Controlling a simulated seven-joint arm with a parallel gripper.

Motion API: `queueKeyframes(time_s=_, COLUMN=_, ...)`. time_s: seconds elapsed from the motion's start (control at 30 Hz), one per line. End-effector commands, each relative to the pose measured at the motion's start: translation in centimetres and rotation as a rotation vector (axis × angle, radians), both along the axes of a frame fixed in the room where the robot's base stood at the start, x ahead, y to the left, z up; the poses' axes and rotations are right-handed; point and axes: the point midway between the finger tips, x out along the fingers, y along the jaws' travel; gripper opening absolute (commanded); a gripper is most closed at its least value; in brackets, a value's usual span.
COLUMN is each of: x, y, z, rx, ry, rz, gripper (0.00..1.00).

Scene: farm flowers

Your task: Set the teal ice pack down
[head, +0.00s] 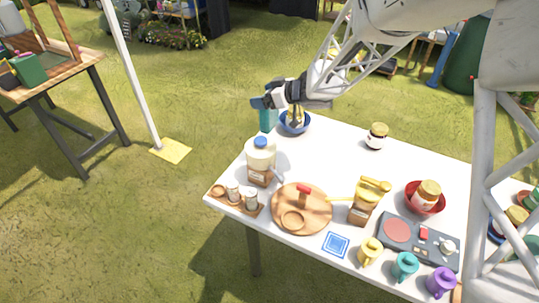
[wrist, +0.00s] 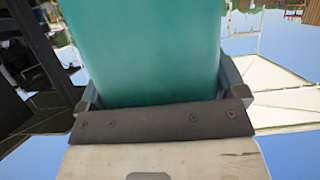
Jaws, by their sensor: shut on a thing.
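The teal ice pack (wrist: 145,50) fills the middle of the wrist view, between the fingers of my gripper (wrist: 160,100). In the head view the ice pack (head: 268,120) hangs upright at the far left corner of the white table (head: 335,150). My gripper (head: 268,101) is shut on its upper part there. I cannot tell whether its lower end touches the table.
A blue bowl (head: 295,123) stands right beside the ice pack. A large jar (head: 261,160) with a blue cap is nearer the camera. A round wooden board (head: 318,222), mugs and a red bowl (head: 424,199) crowd the front. The table's middle is clear.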

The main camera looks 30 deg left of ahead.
Motion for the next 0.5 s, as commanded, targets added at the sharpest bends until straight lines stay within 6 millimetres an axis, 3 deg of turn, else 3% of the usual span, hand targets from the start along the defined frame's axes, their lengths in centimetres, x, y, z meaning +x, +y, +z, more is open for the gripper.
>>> queueKeyframes(time_s=0.2, x=0.1, y=0.0, z=-2.2, rx=0.002, ry=-0.004, rz=-0.001, gripper=0.36)
queueKeyframes(time_s=0.5, x=0.1, y=0.0, z=-2.6, rx=0.003, ry=-0.004, rz=0.0, gripper=0.36)
